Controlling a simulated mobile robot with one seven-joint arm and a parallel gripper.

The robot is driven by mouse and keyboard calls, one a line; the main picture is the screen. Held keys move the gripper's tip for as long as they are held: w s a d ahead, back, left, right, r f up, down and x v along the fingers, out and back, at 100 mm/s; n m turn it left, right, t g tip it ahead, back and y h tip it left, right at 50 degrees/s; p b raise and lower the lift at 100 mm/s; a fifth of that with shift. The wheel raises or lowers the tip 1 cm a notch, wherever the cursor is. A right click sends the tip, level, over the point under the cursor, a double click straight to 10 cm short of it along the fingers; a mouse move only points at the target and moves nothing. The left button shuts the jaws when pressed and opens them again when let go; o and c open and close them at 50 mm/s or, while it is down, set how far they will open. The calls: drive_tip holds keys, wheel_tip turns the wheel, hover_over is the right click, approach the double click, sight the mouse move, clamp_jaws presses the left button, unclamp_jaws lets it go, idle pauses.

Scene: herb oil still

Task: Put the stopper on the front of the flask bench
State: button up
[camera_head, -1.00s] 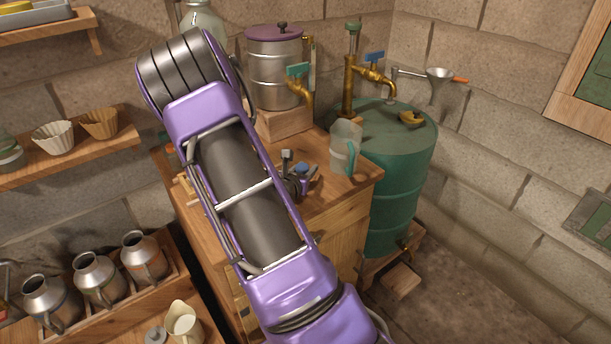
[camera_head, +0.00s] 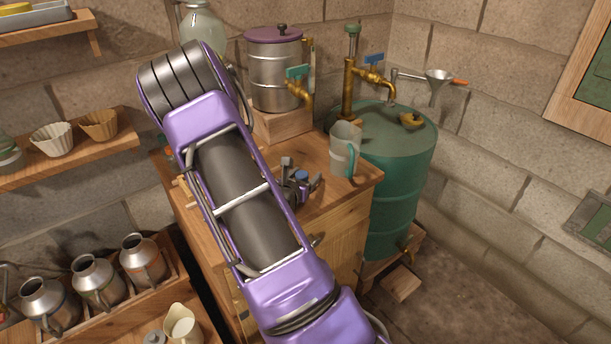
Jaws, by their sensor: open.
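I cannot make out the stopper for certain in the head view. A wooden bench (camera_head: 345,200) with drawers stands in the middle; I take it as the flask bench. My purple arm crosses in front of it and hides its left and middle parts. My gripper (camera_head: 300,178), small and dark, shows just past the arm's right edge, over the bench top. Its jaws are open. A small blue part (camera_head: 302,174) shows at the gripper; I cannot tell whether it belongs to the gripper.
A clear jug (camera_head: 344,150) with a teal handle stands at the bench's right corner. Behind are a steel pot (camera_head: 273,75) with brass tap and a pale glass vessel (camera_head: 203,27). A green drum (camera_head: 400,190) stands right. Metal jugs (camera_head: 97,278) stand lower left.

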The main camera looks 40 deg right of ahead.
drive_tip(key=p+v, duration=0.1)
drive_tip(key=v, duration=1.1)
